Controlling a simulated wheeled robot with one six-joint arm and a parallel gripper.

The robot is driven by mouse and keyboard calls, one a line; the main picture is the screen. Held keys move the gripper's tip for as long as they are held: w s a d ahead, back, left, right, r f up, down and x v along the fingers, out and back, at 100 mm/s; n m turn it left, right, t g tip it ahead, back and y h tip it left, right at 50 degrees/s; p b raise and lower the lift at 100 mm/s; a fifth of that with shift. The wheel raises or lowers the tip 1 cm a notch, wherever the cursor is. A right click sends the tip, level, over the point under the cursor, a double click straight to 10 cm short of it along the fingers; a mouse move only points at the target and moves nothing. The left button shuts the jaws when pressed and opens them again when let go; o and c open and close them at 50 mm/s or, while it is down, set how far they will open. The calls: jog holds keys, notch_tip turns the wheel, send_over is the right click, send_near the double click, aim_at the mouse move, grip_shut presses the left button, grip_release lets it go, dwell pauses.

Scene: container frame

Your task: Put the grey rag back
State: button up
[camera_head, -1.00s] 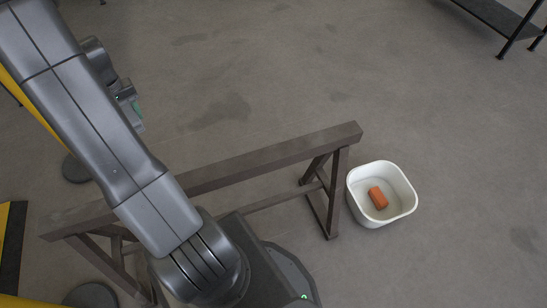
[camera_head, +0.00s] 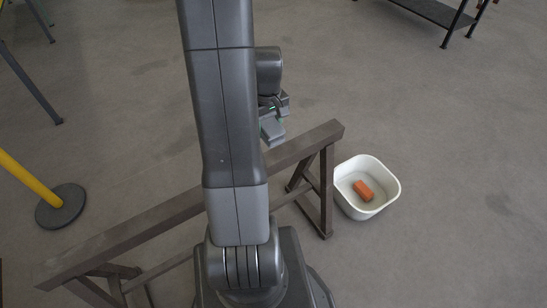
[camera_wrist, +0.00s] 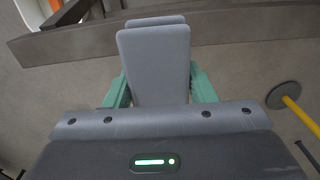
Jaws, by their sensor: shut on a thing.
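The grey rag (camera_wrist: 153,62) shows in the wrist view as a folded, flat grey piece between the green fingers of my gripper (camera_wrist: 161,88). My gripper is shut on it. In the head view my gripper (camera_head: 271,113) shows only partly beside my arm, with the rag (camera_head: 272,131) hanging below it. It appears close to the sawhorse beam, but I cannot tell the height between them. The brown sawhorse (camera_head: 310,145) runs across the middle, its beam bare where visible; my arm hides part of it.
A white tub (camera_head: 391,190) with an orange block (camera_head: 363,190) inside stands right of the sawhorse. A yellow post on a dark round base (camera_head: 60,206) is at left. A black shelf (camera_head: 430,12) stands at the upper right. Open floor lies beyond the sawhorse.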

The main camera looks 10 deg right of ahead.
send_over(271, 157)
notch_tip(271, 157, down, 6)
jog(key=shift+s+r+b, duration=0.1)
jog(key=shift+r+b, duration=0.15)
jog(key=shift+b, duration=0.15)
jog(key=shift+f+b, duration=0.3)
jog(key=shift+f, duration=1.95)
jog(key=shift+f, duration=0.25)
jog(key=o, duration=0.9)
jog(key=shift+o, duration=0.2)
jog(key=shift+r, duration=0.1)
notch_tip(271, 157, up, 12)
jog(key=shift+r+p, duration=0.15)
jog(key=shift+p, duration=0.75)
